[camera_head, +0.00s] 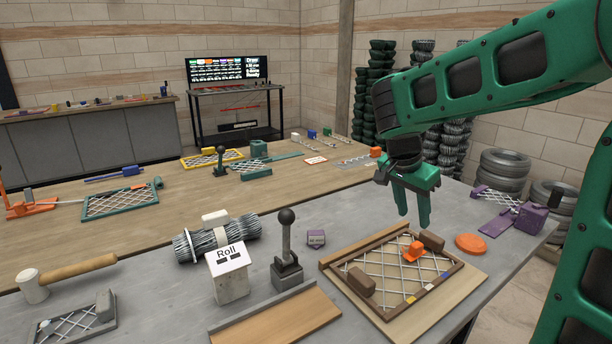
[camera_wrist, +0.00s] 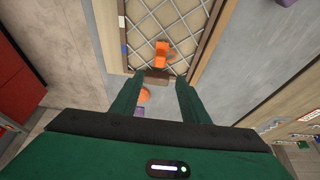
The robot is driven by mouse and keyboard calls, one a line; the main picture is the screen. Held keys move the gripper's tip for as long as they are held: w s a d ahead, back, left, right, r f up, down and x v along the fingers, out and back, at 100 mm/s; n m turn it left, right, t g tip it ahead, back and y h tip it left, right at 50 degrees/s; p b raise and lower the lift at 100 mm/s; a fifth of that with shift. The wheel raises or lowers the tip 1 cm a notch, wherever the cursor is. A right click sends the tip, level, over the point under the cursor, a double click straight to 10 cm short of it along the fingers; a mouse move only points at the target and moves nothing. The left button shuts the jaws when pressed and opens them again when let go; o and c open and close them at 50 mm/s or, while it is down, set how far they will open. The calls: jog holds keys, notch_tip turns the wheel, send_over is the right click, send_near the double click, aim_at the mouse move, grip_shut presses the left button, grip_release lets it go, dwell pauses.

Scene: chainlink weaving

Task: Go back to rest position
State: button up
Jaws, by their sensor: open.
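My gripper (camera_head: 414,212) is green and hangs with its fingers pointing down above the far right part of the near table. In the head view its fingers look close together, but the wrist view shows my gripper (camera_wrist: 157,90) with a clear gap between them and nothing held. The wooden weaving frame (camera_head: 457,283) with a chainlink mesh lies below and in front of it. An orange clip (camera_head: 413,252) sits on the mesh; it also shows in the wrist view (camera_wrist: 161,54). No thing touches the fingers in either view.
On the near table are an orange disc (camera_head: 470,243), a lever (camera_head: 286,250), a "Roll" block (camera_head: 229,274), a wire roll (camera_head: 190,246), a mallet (camera_head: 70,272) and a purple tool (camera_head: 531,220). A wooden table (camera_head: 150,231) lies behind. The air around my gripper looks free.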

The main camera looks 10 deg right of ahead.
jog(key=s+d+f+n+y, duration=0.1)
jog(key=s+f+n+y, duration=0.1)
jog(key=s, duration=1.1)
jog(key=s+f+n+g+y, duration=0.1)
jog(key=s+f+n, duration=0.3)
jog(key=s, duration=1)
jog(key=shift+d+f+n+g+y, duration=0.15)
jog(key=shift+d+n+g+y, duration=0.2)
jog(key=shift+n+y, duration=0.4)
jog(key=shift+w+f, duration=0.25)
jog(key=shift+w, duration=0.4)
